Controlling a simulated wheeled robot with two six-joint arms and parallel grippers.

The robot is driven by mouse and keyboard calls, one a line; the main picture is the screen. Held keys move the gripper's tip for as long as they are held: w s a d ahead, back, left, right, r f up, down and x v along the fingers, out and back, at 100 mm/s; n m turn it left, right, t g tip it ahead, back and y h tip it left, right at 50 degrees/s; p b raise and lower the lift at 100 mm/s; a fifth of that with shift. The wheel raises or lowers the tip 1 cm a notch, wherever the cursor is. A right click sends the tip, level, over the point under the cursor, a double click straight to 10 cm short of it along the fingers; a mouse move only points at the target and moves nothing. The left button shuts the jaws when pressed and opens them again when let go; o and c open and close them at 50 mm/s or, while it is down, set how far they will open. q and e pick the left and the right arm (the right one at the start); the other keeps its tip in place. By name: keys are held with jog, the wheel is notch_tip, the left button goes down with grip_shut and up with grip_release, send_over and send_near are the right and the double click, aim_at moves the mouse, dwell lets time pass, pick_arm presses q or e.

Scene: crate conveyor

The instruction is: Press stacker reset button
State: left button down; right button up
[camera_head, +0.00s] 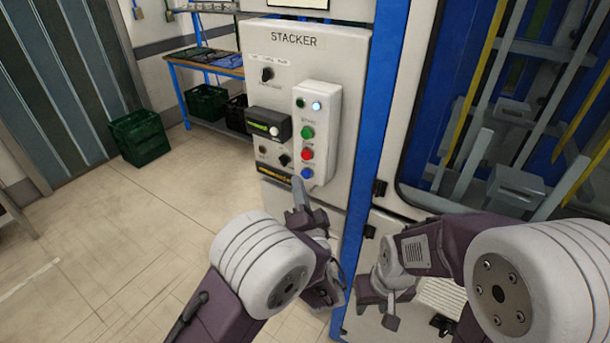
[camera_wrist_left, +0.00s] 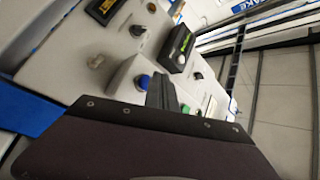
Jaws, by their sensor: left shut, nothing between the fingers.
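The stacker control panel (camera_head: 345,75) carries a raised white button box (camera_head: 328,120). Down the box are a small green button, a lit blue-white one (camera_head: 317,106), a green button (camera_head: 307,132), a red button (camera_head: 307,154) and a blue button (camera_head: 307,173) at the bottom. Their labels are too small to read. My left gripper (camera_head: 299,186) is shut and empty, its tip just below and left of the blue button. In the left wrist view, the blue button (camera_wrist_left: 143,82) shows beside the fingers (camera_wrist_left: 161,92); contact is unclear. My right gripper (camera_head: 378,305) is low, away from the panel.
Left of the button box are a black display module (camera_head: 268,124) and rotary knobs (camera_head: 267,74). A blue frame post (camera_head: 367,110) and a windowed machine door stand to the right. Green crates (camera_head: 140,137) and a shelf (camera_head: 204,75) are at the back left.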

pick_arm(q)
jog(key=shift+w+d+b, duration=0.25)
jog(key=shift+w+b, duration=0.1)
jog(key=shift+b, duration=0.2)
jog(key=shift+w+d+b, duration=0.25)
jog(key=shift+w+b, duration=0.1)
jog(key=shift+b, duration=0.05)
dwell(0.8)
jog(key=shift+s+a+b, duration=0.45)
jog(key=shift+s+b, duration=0.25)
